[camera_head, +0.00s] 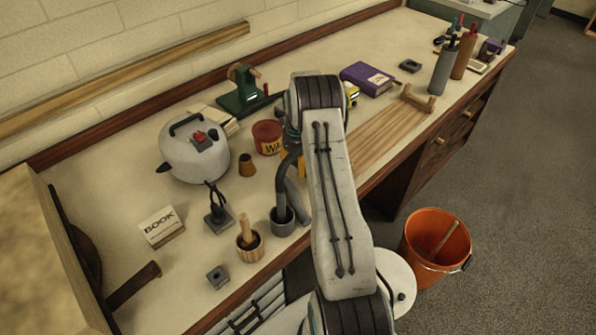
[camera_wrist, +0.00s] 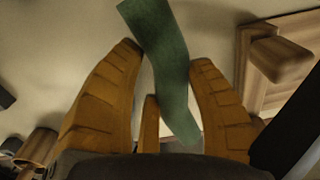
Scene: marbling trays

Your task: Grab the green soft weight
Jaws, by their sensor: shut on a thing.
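In the wrist view, a long green, slightly bent piece, which looks like the green soft weight (camera_wrist: 160,42), runs between the orange fingers of my gripper (camera_wrist: 165,56). My gripper is shut on it. Its upper end sticks out past the fingertips, and its lower end reaches down between the fingers. In the head view, my arm hides the weight and most of my gripper; only a bit of orange finger shows beside the arm.
An orange bucket (camera_head: 437,240) stands on the floor.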

